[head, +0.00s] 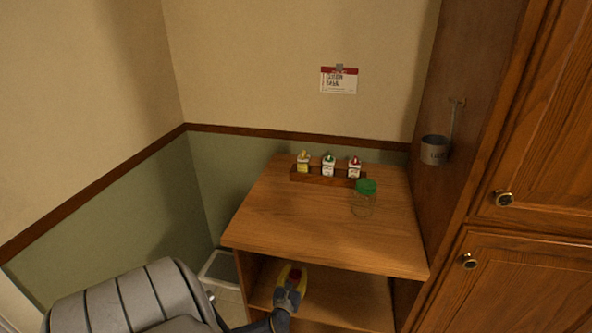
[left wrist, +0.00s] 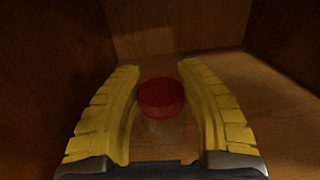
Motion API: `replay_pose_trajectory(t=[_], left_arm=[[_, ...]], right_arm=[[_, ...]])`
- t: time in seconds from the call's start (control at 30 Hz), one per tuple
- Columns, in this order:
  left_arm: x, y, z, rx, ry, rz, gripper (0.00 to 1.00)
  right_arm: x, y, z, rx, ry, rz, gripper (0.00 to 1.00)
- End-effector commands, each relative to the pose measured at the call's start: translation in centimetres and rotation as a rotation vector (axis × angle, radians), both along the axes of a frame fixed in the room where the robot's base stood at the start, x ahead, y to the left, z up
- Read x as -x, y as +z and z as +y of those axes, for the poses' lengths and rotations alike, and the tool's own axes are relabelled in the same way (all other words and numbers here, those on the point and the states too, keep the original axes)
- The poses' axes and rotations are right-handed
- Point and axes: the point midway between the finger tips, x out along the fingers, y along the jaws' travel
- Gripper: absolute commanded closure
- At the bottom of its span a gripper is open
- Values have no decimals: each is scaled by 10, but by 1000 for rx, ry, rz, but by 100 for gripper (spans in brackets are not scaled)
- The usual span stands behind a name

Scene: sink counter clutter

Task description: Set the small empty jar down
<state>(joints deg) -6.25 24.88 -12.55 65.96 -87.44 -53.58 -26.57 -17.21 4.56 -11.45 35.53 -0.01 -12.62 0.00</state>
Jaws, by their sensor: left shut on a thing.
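My left gripper (head: 291,276) reaches into the open shelf space under the wooden counter top. Its yellow fingers are closed on a small clear jar with a red lid (left wrist: 161,98), one finger on each side. The clear body below the lid looks empty, though it is dim. In the head view only a bit of red shows between the fingers. I cannot tell whether the jar's base touches the shelf board (head: 345,298). A larger clear jar with a green lid (head: 363,198) stands upright on the counter top. My right gripper is not in view.
A wooden rack (head: 325,179) with three small labelled containers stands at the back of the counter top (head: 300,230). A tall cabinet (head: 530,200) closes off the right side, with a hanging cup (head: 434,150). The shelf board right of my gripper is clear.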

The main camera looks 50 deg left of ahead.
Motion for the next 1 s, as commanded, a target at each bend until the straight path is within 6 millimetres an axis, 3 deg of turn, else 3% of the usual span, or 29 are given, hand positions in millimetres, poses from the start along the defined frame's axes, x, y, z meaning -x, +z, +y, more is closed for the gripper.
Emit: replay_pose_trajectory(t=[0.6,1.0], left_arm=[[0,-39,0,-3,0,2,100],[0,-43,0,-1,-1,0,100]], right_arm=[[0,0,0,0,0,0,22],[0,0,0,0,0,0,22]])
